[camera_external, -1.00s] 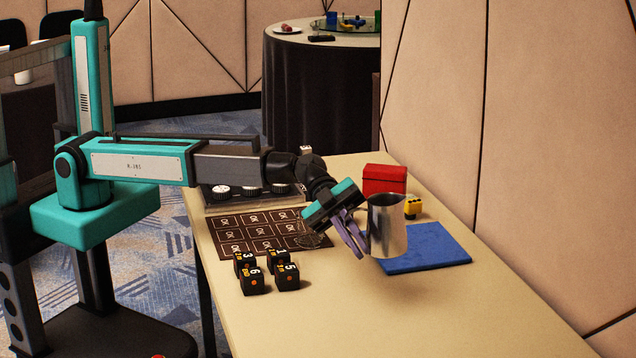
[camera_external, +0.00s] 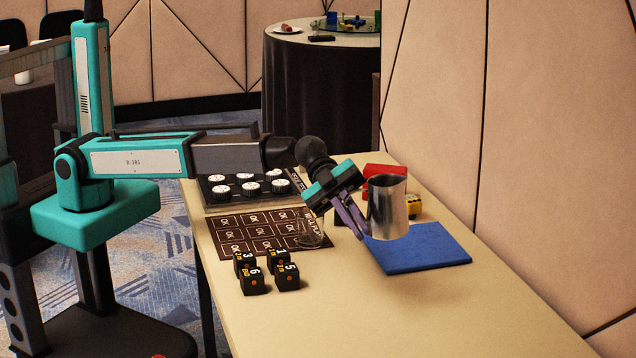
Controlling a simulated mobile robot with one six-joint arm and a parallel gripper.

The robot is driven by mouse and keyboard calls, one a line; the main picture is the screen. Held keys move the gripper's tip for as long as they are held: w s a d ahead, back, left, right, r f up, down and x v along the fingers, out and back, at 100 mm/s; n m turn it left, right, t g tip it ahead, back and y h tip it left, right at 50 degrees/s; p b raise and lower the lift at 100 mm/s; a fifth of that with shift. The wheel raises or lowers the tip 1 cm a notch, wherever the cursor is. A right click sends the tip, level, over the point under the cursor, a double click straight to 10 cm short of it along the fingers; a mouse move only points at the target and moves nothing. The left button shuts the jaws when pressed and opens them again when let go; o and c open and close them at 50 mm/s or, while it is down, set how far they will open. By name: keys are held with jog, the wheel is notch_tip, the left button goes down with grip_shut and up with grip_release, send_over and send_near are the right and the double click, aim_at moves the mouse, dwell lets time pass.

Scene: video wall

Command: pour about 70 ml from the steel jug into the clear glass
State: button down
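The steel jug (camera_external: 388,208) is held upright, or nearly so, above the table over the left part of the blue mat (camera_external: 425,250). My gripper (camera_external: 360,222) reaches the jug's left side with its purple fingers and appears shut on it; the exact contact is hidden. The clear glass (camera_external: 311,234) stands on the table at the right edge of the brown printed mat, to the left of my gripper. It is faint, and its contents cannot be made out. The jug's inside is not visible.
Several black numbered cubes (camera_external: 267,271) stand in front of the brown mat (camera_external: 255,236). A panel with white knobs (camera_external: 236,189) lies behind it. A red box (camera_external: 384,171) and a yellow block (camera_external: 414,205) stand behind the jug. The table's front right (camera_external: 420,315) is clear.

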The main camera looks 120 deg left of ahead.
jog(key=shift+s+d+r+n+y+p, duration=0.5)
jog(key=shift+s+d+r+p, duration=1)
jog(key=shift+s+p, duration=1.1)
jog(key=s+a+r+n+t+y+p, duration=0.1)
jog(key=s+a+r+n+t+y, duration=0.1)
jog(key=s+a+r+n+y, duration=0.2)
jog(key=shift+s+a+n+t+y, duration=0.5)
jog(key=shift+a+n+y, duration=0.6)
jog(key=shift+a+y, duration=0.95)
jog(key=shift+s+a+h, duration=0.1)
jog(key=shift+a+h, duration=0.1)
jog(key=shift+h, duration=0.05)
jog(key=shift+f, duration=0.15)
